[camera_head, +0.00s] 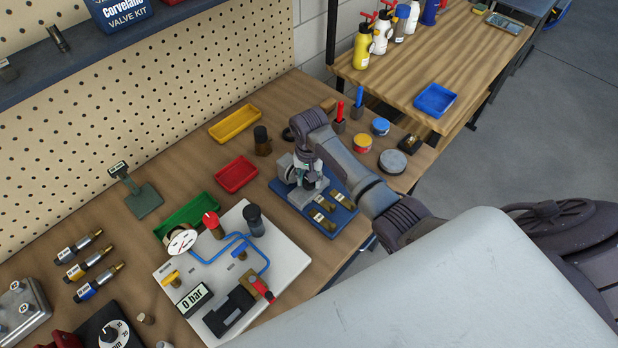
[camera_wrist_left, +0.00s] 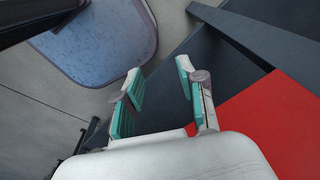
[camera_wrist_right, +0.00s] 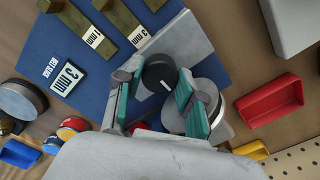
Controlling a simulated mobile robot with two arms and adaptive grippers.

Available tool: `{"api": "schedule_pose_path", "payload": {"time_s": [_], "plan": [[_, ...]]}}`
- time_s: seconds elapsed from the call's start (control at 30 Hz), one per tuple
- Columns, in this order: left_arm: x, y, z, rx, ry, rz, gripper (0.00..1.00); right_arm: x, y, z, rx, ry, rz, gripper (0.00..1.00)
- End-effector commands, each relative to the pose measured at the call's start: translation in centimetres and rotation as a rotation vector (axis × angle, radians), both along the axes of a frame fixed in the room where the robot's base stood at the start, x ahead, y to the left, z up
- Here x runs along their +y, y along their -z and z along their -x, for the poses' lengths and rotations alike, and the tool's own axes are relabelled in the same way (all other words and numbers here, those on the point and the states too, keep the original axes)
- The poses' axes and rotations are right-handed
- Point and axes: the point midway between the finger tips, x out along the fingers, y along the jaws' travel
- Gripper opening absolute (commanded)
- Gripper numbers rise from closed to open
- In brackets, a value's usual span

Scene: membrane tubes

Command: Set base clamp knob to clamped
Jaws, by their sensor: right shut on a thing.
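The black round knob (camera_wrist_right: 159,73) with a white pointer line sits on a grey metal block (camera_wrist_right: 186,38) on the blue base board (camera_wrist_right: 60,42). In the right wrist view my right gripper (camera_wrist_right: 155,92) has its teal-padded fingers on either side of the knob and is shut on it. In the head view my right gripper (camera_head: 308,176) is over the grey fixture at the blue board's left part, and the knob is mostly hidden there. My left gripper (camera_wrist_left: 160,88) is open and empty in the left wrist view, away from the workbench; it is not in the head view.
Brass pieces with mm labels (camera_head: 328,204) lie on the board beside the fixture. A red tray (camera_head: 236,174), a yellow tray (camera_head: 235,124) and a dark jar (camera_head: 262,141) stand to the left. A white panel with a gauge (camera_head: 182,242) is nearer. Round tins (camera_head: 392,162) stand to the right.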

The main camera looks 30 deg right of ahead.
Motion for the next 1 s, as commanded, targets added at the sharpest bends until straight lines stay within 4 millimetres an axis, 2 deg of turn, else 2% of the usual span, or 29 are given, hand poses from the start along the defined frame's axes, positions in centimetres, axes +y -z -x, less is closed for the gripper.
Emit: {"api": "schedule_pose_path", "payload": {"time_s": [0.13, 0.17, 0.3, 0.73, 0.87, 1.0], "plan": [[0.01, -0.01, -0.02, 0.000, 0.000, 0.000, 0.40, -0.03, -0.07, -0.07, -0.002, 0.002, 0.000, 0.04], [0.01, -0.01, -0.02, 0.000, 0.000, 0.000, 0.40, -0.01, -0.07, -0.07, -0.002, 0.002, 0.000, 0.44], [0.00, -0.01, -0.03, 0.000, 0.000, 0.000, 0.40, -0.02, -0.06, -0.06, -0.001, 0.001, 0.000, 0.64], [0.18, 0.01, 0.03, 0.001, -0.001, -0.002, 0.40, -0.01, -0.10, -0.12, -0.004, -0.040, 0.000, 0.64], [0.10, 0.01, 0.01, 0.000, 0.000, -0.001, 0.40, -0.06, -0.12, -0.13, -0.004, -0.170, 0.002, 0.64], [0.05, 0.01, -0.01, 0.000, 0.000, -0.001, 0.40, -0.15, -0.08, -0.08, -0.002, -0.395, 0.003, 0.64]]}}
